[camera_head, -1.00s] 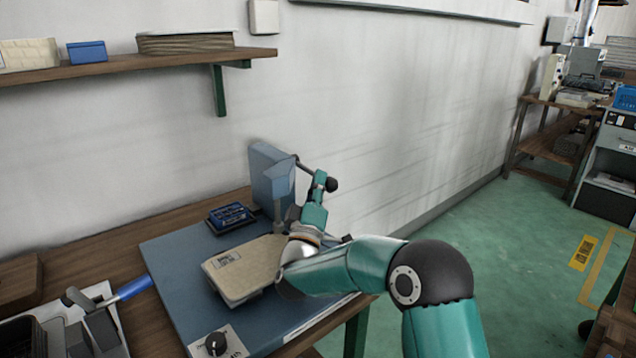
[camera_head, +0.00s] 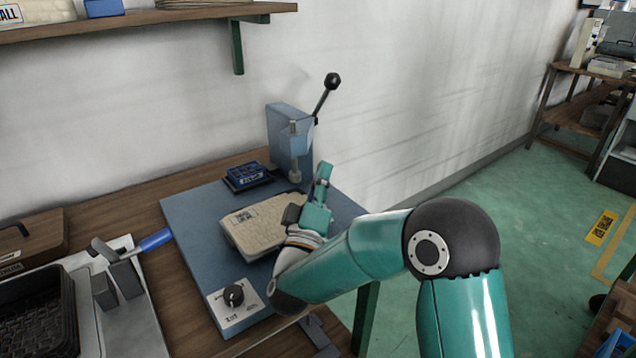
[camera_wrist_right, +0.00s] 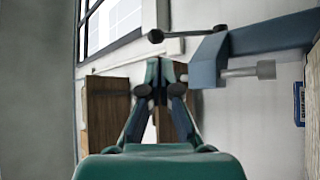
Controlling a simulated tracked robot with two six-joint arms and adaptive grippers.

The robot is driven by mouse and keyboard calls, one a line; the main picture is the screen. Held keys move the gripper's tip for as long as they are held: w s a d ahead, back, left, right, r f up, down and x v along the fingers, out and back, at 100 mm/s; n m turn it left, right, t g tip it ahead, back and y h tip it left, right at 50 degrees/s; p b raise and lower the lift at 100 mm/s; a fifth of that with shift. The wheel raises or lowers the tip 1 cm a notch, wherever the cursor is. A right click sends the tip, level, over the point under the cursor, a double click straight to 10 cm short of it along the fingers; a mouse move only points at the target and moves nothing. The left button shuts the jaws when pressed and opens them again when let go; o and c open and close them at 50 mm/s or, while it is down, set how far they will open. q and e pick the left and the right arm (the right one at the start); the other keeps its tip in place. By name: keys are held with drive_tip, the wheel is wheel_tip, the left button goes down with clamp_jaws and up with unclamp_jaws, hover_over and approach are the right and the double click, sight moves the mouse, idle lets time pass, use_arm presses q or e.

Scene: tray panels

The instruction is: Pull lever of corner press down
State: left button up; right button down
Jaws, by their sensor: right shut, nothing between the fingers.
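The corner press is a blue-grey upright body (camera_head: 288,142) at the back of a blue panel (camera_head: 196,214). Its dark lever (camera_head: 323,101) slants up to the right and ends in a black knob (camera_head: 333,80). My right gripper (camera_head: 323,172) is shut and empty, in front of the press and well below the knob, apart from the lever. In the right wrist view, the shut fingers (camera_wrist_right: 154,72) show with the lever's knob (camera_wrist_right: 156,36) beyond them and the press (camera_wrist_right: 255,45) to the right. My left gripper is not in view.
A beige box (camera_head: 265,225) lies on the panel beside my right arm. A dark blue tray (camera_head: 247,177) stands left of the press. A black dial (camera_head: 234,295) is at the panel's front. A blue-handled tool (camera_head: 155,240) lies to the left. A shelf (camera_head: 150,20) hangs above.

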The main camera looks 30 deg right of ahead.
drive_tip(key=shift+s+a, duration=1.1)
drive_tip(key=shift+a, duration=0.15)
